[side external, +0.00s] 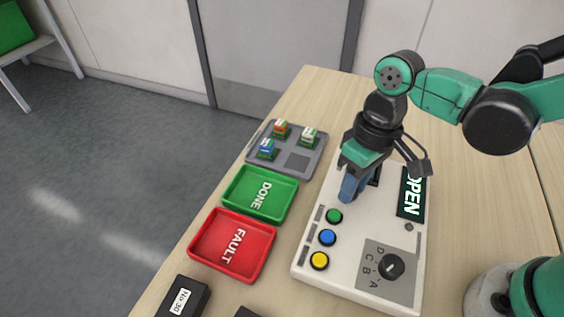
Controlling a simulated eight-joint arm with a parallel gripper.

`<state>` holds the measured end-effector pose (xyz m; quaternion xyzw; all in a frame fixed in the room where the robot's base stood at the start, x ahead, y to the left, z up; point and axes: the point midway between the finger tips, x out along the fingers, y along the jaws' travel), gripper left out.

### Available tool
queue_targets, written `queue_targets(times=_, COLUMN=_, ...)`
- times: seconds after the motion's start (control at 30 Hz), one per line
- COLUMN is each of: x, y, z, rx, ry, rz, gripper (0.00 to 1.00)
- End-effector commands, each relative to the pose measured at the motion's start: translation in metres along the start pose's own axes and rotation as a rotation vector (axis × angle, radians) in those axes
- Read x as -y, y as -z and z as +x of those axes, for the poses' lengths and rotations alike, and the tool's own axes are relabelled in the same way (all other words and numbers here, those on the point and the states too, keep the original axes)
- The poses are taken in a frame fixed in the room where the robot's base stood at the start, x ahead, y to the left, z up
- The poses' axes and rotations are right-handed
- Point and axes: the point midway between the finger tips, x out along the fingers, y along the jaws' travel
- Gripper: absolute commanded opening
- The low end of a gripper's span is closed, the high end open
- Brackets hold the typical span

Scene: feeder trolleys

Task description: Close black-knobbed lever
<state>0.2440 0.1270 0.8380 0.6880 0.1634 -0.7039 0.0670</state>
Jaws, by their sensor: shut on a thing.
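My gripper (350,192) points down at the upper left part of a white control box (345,284), with blue fingertips low over its top. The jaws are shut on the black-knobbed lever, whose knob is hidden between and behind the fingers. A small dark fitting (374,178) shows just right of the fingers, partly covered; I cannot tell if it belongs to the lever. The box's black display (411,192) reads OPEN.
The box also has green (334,216), blue (327,237) and yellow (319,260) buttons and a rotary knob (391,266). Left are a green DONE tray (238,207), a red FAULT tray (205,252) and a grey tray (299,161) with small parts. Open table lies right.

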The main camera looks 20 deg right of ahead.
Motion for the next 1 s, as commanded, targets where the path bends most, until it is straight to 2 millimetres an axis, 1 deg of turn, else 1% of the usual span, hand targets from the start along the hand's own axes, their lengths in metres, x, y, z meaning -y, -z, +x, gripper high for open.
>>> queue_targets(times=0.2, x=-0.0013, y=-0.0055, z=-0.0003, rx=0.02, ry=0.001, rz=-0.135, gripper=0.0)
queue_targets(times=0.4, x=-0.0024, y=-0.0082, z=-0.0004, rx=0.03, ry=0.001, rz=-0.21, gripper=0.0)
queue_targets(times=0.6, x=-0.0029, y=-0.0093, z=-0.0004, rx=0.034, ry=0.001, rz=-0.242, gripper=0.0)
queue_targets(times=1.0, x=-0.0031, y=-0.0097, z=-0.0004, rx=0.036, ry=0.001, rz=-0.247, gripper=0.0)
